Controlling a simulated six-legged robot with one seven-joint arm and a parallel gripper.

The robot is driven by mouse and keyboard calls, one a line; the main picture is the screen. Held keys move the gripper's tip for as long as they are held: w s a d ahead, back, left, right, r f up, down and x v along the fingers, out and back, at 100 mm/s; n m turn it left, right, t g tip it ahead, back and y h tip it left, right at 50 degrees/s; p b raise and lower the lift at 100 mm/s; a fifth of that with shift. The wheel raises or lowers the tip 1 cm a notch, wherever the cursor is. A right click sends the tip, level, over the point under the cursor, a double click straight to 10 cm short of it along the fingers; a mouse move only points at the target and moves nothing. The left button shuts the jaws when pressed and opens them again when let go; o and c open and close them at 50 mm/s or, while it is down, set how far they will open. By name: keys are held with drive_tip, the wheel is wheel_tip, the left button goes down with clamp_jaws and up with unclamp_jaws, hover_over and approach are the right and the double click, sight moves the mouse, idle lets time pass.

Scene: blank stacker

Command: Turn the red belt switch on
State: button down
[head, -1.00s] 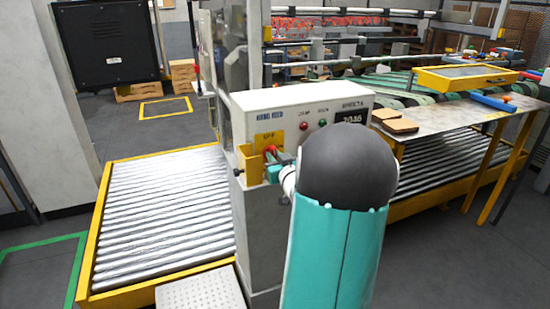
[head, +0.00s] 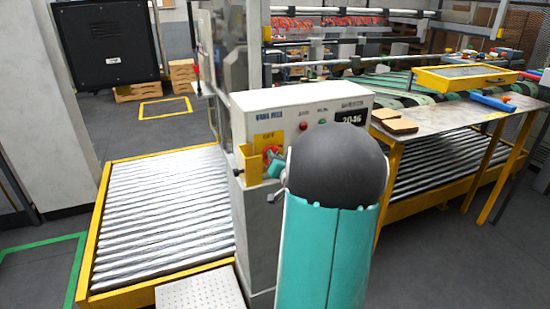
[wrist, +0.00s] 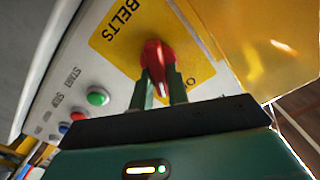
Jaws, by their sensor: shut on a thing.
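The red belt switch (wrist: 158,54) is a knob on a yellow plate (wrist: 120,32) marked BELTS, in the wrist view. My gripper (wrist: 160,82) has its two green fingers on either side of the knob, shut on it. I cannot tell the knob's exact setting from these views.
A yellow guard (head: 247,164) stands just left of the switch. Green (wrist: 97,96) and red (wrist: 78,116) buttons lie beside the plate. A roller conveyor (head: 165,215) is left of the control box, and a metal table (head: 455,121) is to the right.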

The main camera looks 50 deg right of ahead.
drive_tip(key=m, duration=1.2)
drive_tip(key=shift+s+d+f, duration=0.15)
drive_tip(key=shift+f, duration=0.2)
drive_tip(key=c, duration=1.4)
unclamp_jaws()
drive_tip(key=shift+s, duration=0.1)
drive_tip(key=shift+o, duration=0.2)
drive_tip(key=v, duration=1.3)
drive_tip(key=shift+s+a, duration=0.2)
drive_tip(key=shift+s, duration=0.05)
